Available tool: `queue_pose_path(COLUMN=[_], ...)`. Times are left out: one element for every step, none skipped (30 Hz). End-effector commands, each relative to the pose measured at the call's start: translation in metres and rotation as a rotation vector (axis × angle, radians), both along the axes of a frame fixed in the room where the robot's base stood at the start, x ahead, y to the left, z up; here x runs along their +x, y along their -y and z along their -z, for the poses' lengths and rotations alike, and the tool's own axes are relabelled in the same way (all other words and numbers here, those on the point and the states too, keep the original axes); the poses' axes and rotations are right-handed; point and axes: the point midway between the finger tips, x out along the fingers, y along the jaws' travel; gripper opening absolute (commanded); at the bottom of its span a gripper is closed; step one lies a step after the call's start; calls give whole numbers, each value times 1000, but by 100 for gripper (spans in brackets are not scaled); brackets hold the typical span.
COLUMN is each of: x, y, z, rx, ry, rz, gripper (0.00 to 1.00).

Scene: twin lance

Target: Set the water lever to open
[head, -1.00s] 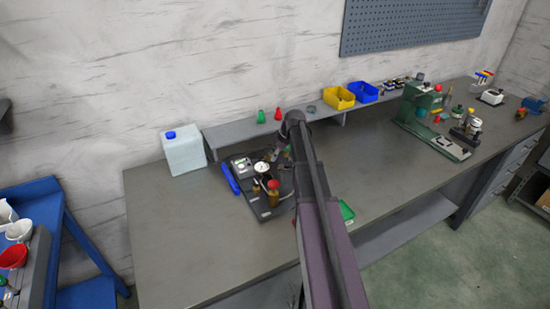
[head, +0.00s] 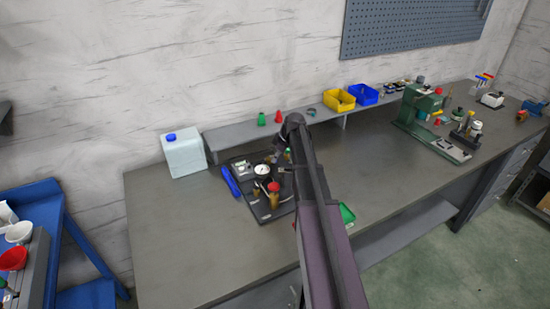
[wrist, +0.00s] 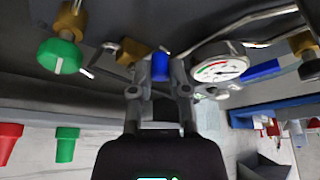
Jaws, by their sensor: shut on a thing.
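A dark board (head: 264,215) on the bench carries a dial gauge (head: 262,170), brass fittings and valves. In the wrist view, a small blue lever (wrist: 160,67) sits between my fingertips, beside a brass valve body (wrist: 133,52) and left of the gauge (wrist: 220,70). My gripper (wrist: 160,78) is shut on this blue lever. How far the lever is turned is hard to tell, as the fingers cover part of it. In the head view, my gripper (head: 274,158) is small and dark behind the gauge, and the lever cannot be made out.
A green-knobbed valve (wrist: 60,56) is at left in the wrist view. A red-capped brass fitting (head: 274,193) stands on the board's near side. A long blue piece (head: 231,182) lies at its left. A white jug (head: 184,155) stands behind left. The bench front left is clear.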

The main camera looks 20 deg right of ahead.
Motion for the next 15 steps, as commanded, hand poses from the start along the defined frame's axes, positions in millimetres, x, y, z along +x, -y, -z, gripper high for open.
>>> queue_pose_path(x=[-1,-1,-1,-1,-1,-1,-1,-1,-1,-1,-1,-1,0,0,0], y=[0,-1,-1,-2,-2,-3,-4,-5,-6,-8,-9,-10,-11,-12,-14], z=[0,0,0,0,0,0,0,0,0,0,0,0,0,0,0], rx=[-1,-1,-1,-2,-2,-2,-2,-3,-4,-3,-2,-2,-3,-3,-2], ry=[0,0,0,0,1,0,0,0,1,1,0,1,1,1,0], rz=[11,21,35,46,60,80,96,113,139,159,181,212,235,260,293], gripper=[0,0,0,0,0,0,0,0,0,0,0,0,0,0,0])
